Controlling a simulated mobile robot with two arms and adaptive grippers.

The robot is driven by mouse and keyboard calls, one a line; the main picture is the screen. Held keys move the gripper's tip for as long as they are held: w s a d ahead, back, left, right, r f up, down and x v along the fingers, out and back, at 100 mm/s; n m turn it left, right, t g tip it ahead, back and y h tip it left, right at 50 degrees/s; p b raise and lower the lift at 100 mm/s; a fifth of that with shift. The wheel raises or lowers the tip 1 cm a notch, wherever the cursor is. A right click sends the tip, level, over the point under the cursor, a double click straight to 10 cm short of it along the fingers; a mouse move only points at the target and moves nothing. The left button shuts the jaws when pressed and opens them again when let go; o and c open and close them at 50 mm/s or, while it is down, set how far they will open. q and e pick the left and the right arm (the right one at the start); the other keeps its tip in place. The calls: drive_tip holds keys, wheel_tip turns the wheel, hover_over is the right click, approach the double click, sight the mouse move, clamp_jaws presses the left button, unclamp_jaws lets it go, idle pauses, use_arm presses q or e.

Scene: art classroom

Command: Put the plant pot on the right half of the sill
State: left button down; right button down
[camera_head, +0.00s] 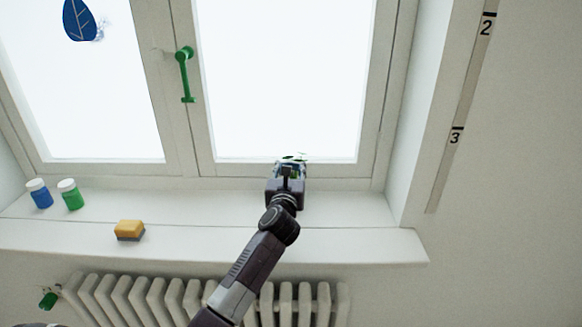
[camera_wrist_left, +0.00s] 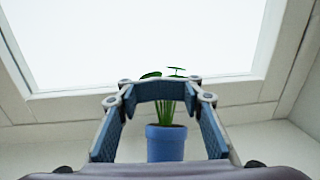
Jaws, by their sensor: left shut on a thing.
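The plant pot (camera_wrist_left: 165,146) is blue and upright, with green stems and a few leaves, in the middle of the left wrist view. My left gripper (camera_wrist_left: 163,98) is shut on it, one finger on each side. In the head view my left gripper (camera_head: 287,170) is over the right half of the white sill (camera_head: 345,210), near the window frame. There it hides most of the pot, and only some leaves (camera_head: 294,157) show. I cannot tell whether the pot's base touches the sill. My right gripper is not in view.
A blue paint jar (camera_head: 41,196) and a green paint jar (camera_head: 72,197) stand at the sill's left end. A yellow sponge (camera_head: 129,230) lies near the front edge. A radiator (camera_head: 170,296) is below. The sill is bare right of my gripper, up to the side wall.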

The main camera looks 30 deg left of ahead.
use_arm(q)
drive_tip(key=shift+f, duration=0.25)
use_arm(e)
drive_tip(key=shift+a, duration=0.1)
use_arm(q)
drive_tip(key=shift+f, duration=0.6)
drive_tip(key=c, duration=1.3)
unclamp_jaws()
drive_tip(key=shift+r, duration=0.1)
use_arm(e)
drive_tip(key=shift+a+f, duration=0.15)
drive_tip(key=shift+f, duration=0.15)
use_arm(q)
drive_tip(key=shift+r, duration=0.1)
